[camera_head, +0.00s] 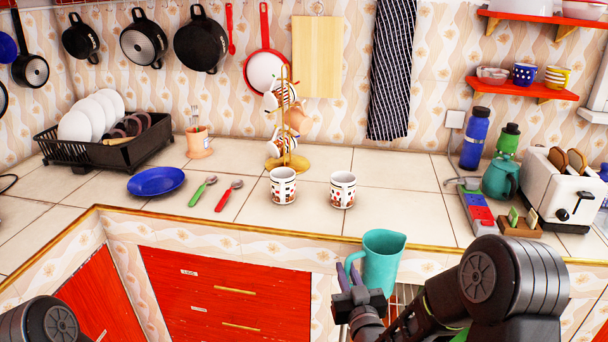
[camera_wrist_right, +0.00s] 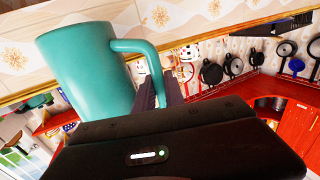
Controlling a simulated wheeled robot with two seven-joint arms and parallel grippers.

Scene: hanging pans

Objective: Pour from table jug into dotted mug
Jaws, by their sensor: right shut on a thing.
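A teal jug (camera_head: 382,262) with a spout is held by its handle in my right gripper (camera_head: 352,278), in front of the counter's front edge. The jug stands roughly upright. In the right wrist view the jug (camera_wrist_right: 85,72) is large, and the fingers (camera_wrist_right: 160,92) are closed at its handle. Its contents are hidden. Two white mugs with red markings, a left one (camera_head: 283,186) and a right one (camera_head: 343,190), stand upright on the counter beyond the jug. A blue mug with white dots (camera_head: 524,75) is on the red shelf. My left gripper is out of view.
A gold mug tree (camera_head: 287,162) stands behind the mugs. A blue plate (camera_head: 156,181), a green spoon (camera_head: 202,191) and a red spoon (camera_head: 229,195) lie left. A toaster (camera_head: 562,190) and another teal vessel (camera_head: 500,180) are right.

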